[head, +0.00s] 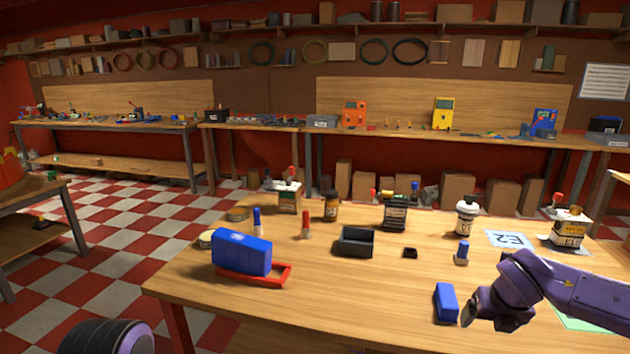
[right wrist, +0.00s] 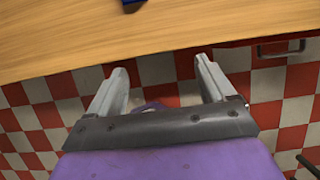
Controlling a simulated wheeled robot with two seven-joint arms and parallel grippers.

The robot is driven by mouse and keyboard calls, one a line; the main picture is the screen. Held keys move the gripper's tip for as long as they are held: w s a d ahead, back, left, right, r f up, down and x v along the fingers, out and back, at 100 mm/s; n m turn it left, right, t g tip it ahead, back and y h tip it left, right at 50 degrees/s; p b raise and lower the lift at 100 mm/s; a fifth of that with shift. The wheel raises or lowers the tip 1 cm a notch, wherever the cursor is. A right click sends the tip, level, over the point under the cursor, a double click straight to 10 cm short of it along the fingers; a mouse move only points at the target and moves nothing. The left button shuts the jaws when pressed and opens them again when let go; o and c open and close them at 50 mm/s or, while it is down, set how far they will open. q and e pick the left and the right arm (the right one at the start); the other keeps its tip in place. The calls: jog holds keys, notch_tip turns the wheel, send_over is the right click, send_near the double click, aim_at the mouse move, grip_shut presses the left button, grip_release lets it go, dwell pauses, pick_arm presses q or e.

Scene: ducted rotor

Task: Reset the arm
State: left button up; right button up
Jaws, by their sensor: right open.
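My purple right arm (head: 575,292) reaches in from the right over the front right of the wooden table. My right gripper (head: 472,310) points left and down, close to a small blue block (head: 446,302) in the picture. In the right wrist view the two grey fingers of this gripper (right wrist: 162,75) stand wide apart with nothing between them. Beyond them are the table edge (right wrist: 60,50) and the checkered floor. A blue thing (right wrist: 132,3) is cut off at the top of that view. My left gripper is not in view.
A blue box (head: 241,252) with a red frame (head: 280,276) lies at the table's left. A black open tray (head: 356,241), bottles and a small blue-topped item (head: 462,252) stand farther back. A sheet marked E2 (head: 508,239) lies at the right. The table's front middle is clear.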

jog(key=s+a+f+n+t+h, duration=0.1)
jog(key=s+a+f+n+h, duration=0.2)
jog(key=f+n, duration=0.55)
jog(key=s+a+f+n+t+h, duration=0.1)
jog(key=s+a+f+n, duration=0.2)
jog(key=s+f+n, duration=0.45)
jog(key=s+f+n+g+y, duration=0.1)
jog(key=s+f+n, duration=0.5)
jog(key=s, duration=0.6)
jog(key=s+f+n+g, duration=0.2)
jog(key=s+f+n, duration=0.5)
jog(key=s+n, duration=0.3)
jog(key=shift+s+f+y, duration=0.25)
jog(key=shift+s+y, duration=0.15)
jog(key=shift+s, duration=0.85)
jog(key=shift+w+a, duration=0.1)
jog(key=shift+c, duration=0.3)
